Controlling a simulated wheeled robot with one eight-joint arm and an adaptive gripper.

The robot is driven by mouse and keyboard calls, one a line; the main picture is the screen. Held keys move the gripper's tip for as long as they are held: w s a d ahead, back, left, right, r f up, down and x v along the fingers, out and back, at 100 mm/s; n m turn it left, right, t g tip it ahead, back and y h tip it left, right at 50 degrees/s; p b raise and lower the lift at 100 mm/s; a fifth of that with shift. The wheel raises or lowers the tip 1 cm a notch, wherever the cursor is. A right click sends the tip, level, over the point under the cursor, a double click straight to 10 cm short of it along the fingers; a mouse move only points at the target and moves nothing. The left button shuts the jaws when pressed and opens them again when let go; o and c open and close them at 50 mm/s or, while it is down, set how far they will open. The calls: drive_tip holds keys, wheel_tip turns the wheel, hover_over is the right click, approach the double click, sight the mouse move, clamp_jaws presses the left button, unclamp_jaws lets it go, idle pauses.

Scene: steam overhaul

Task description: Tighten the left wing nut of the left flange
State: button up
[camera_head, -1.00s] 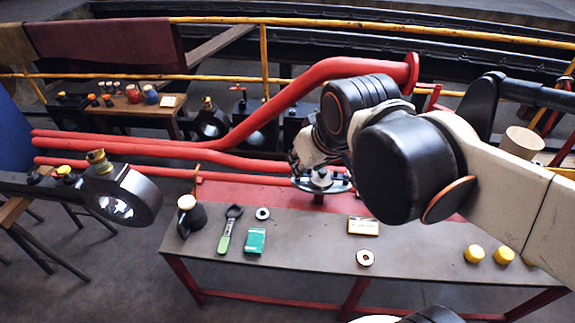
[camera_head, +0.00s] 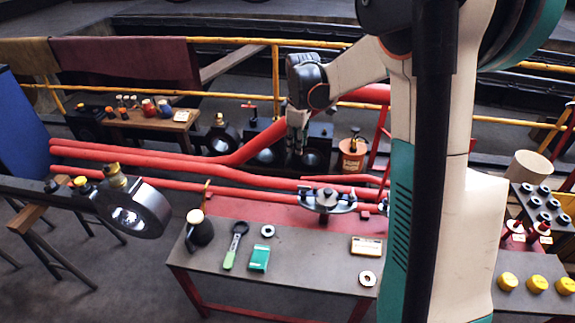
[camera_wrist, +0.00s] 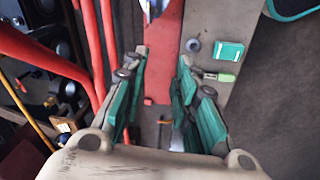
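Part of a round metal piece, likely this flange, shows at the top of the wrist view (camera_wrist: 154,6). My gripper (camera_head: 299,150) hangs above the red pipes, behind and left of the flange, touching nothing. In the wrist view my gripper (camera_wrist: 163,55) has its teal-sided fingers wide apart with nothing between them. My arm may hide another flange at right.
Red pipes (camera_head: 180,166) run behind. Yellow caps (camera_head: 537,284) stand right.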

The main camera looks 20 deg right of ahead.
sight(304, 189)
drive_tip(key=w+d+f+n+b, duration=0.1)
drive_tip(key=d+f, duration=0.1)
drive_tip(key=f, duration=0.6)
drive_tip(key=w+d+f+g+b, duration=0.1)
drive_tip(key=f+b, duration=0.1)
drive_tip(key=f, duration=0.6)
drive_tip(key=w+d+f+n+b, duration=0.1)
drive_tip(key=w+d+f, duration=0.1)
drive_tip(key=f, duration=0.6)
drive_tip(key=shift+d+f+n+g+b, duration=0.15)
drive_tip(key=shift+d+n+g+b, duration=0.15)
drive_tip(key=shift+d, duration=0.05)
clamp_jaws()
